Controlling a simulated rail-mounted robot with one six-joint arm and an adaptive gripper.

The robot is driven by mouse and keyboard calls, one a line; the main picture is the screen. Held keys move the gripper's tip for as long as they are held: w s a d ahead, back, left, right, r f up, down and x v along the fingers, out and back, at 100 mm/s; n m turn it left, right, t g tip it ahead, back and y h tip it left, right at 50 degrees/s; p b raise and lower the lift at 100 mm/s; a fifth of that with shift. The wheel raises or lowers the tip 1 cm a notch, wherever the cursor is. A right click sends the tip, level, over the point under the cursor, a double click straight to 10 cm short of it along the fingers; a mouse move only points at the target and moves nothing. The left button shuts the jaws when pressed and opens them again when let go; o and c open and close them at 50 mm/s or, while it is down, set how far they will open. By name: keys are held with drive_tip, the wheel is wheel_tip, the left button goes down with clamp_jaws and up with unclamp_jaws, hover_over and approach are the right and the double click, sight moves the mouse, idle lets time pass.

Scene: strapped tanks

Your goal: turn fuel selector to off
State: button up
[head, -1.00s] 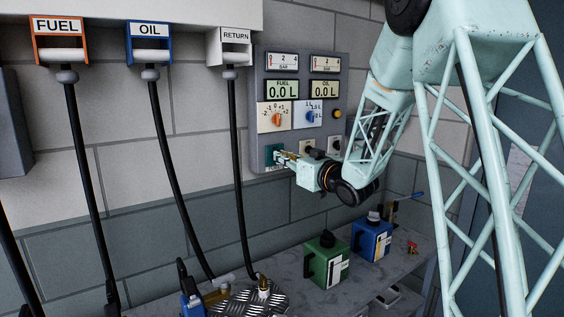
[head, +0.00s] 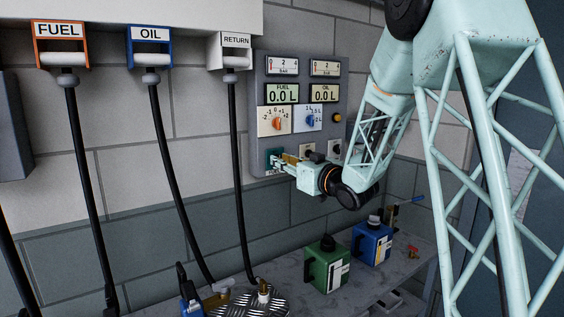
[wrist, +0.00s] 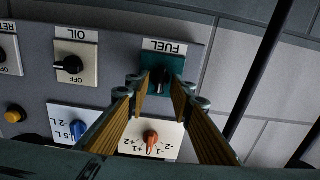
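The fuel selector is a black knob (wrist: 161,80) on a teal plate (wrist: 176,68) labelled FUEL, upside down in the wrist view. In the head view the teal plate (head: 272,156) is at the lower left of the grey panel, its knob largely hidden by my gripper. My gripper (wrist: 162,92) is open, with one finger on each side of the knob in the picture. I see gaps between the fingers and the knob and cannot tell any contact. In the head view my gripper (head: 281,161) is right at the plate. The knob's position marks are not readable.
An oil selector (wrist: 68,65) on a cream plate sits beside the fuel one. An orange dial (wrist: 151,138) and a blue dial (wrist: 78,129) are close to my fingers. Black hoses hang left of the panel (head: 340,70). Green (head: 326,268) and blue (head: 371,243) cans stand on the bench below.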

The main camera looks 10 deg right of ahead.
drive_tip(key=shift+s, duration=0.1)
drive_tip(key=v, duration=1.1)
drive_tip(key=shift+s+d, duration=0.15)
drive_tip(key=shift+s, duration=0.2)
drive_tip(key=s+d+m+g+h, duration=0.2)
drive_tip(key=s+g+h, duration=0.15)
drive_tip(key=s, duration=0.95)
drive_tip(key=s+d+m+g+h, duration=0.1)
drive_tip(key=s+m+g+h, duration=0.3)
drive_tip(key=s, duration=0.9)
drive_tip(key=s+a+f+g, duration=0.1)
drive_tip(key=s+a+f, duration=0.1)
drive_tip(key=s, duration=0.8)
drive_tip(key=s+a+f+n+g, duration=0.1)
drive_tip(key=s+a+f+g, duration=0.1)
drive_tip(key=s, duration=0.8)
drive_tip(key=s+a+f+g, duration=0.2)
drive_tip(key=s+a, duration=0.1)
drive_tip(key=s, duration=0.7)
drive_tip(key=shift+s+a+f+y, duration=0.25)
drive_tip(key=shift+s+a+y, duration=0.05)
drive_tip(key=shift+s+y, duration=0.1)
drive_tip(key=shift+d, duration=0.1)
